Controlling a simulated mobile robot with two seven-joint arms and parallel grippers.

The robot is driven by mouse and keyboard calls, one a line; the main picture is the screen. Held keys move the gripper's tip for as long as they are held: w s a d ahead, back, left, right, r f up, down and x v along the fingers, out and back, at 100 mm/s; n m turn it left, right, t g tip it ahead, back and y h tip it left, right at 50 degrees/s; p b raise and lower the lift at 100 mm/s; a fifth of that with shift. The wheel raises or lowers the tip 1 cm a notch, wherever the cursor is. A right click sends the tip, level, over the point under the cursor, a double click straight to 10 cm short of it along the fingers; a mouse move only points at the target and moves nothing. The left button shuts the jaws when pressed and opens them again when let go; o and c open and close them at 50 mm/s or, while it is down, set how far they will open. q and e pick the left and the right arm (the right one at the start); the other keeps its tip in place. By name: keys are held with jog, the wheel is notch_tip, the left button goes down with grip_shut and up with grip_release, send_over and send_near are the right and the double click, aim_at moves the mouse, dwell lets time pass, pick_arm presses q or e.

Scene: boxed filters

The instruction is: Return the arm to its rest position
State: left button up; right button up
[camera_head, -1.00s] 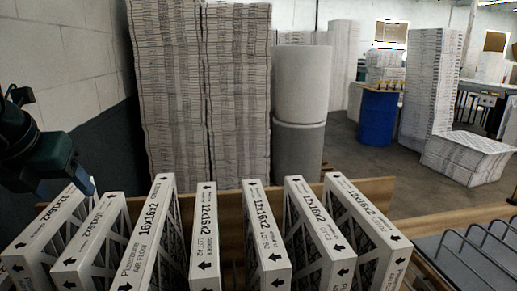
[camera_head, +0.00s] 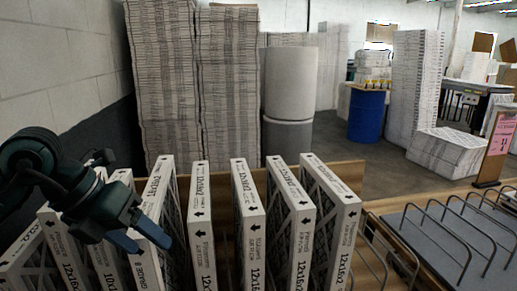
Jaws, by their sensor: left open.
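My left gripper (camera_head: 140,239) comes in from the left, dark green with blue fingertips. Its fingers are apart with nothing seen between them. It is in front of and above the left part of a row of white boxed filters (camera_head: 247,205), hiding parts of several of them; whether it touches any I cannot tell. The filters stand on edge with printed sizes and black arrows on their narrow sides. My right gripper is not in view.
A wooden bin wall (camera_head: 345,176) stands behind the filters. A grey board with wire dividers (camera_head: 435,243) lies at the right, with a pink sign (camera_head: 497,135) behind it. Tall filter stacks (camera_head: 228,90), a grey cylinder (camera_head: 290,85) and a blue barrel (camera_head: 366,115) stand farther back.

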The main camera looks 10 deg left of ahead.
pick_arm(q)
jog(key=s+d+f+n+h, duration=0.15)
jog(key=d+n+h, duration=0.45)
jog(key=d+h, duration=0.95)
jog(key=w+a+f+n+t+y, duration=0.1)
jog(key=a+f+n+t+y, duration=0.2)
jog(key=f+n+t+y, duration=0.7)
jog(key=w+a+f+n+t+y, duration=0.1)
jog(key=a+f+n+t+y, duration=0.25)
jog(key=f+n, duration=0.7)
jog(key=s+f+n+g+y, duration=0.3)
jog(key=s+f+n+g, duration=0.3)
jog(key=s+f, duration=0.5)
notch_tip(320, 180, down, 3)
jog(key=shift+s+r+n+y+p, duration=0.2)
jog(key=shift+s+n+y+p, duration=0.15)
jog(key=shift+n, duration=0.4)
jog(key=shift+w+d+g, duration=0.1)
jog(key=shift+g, duration=0.15)
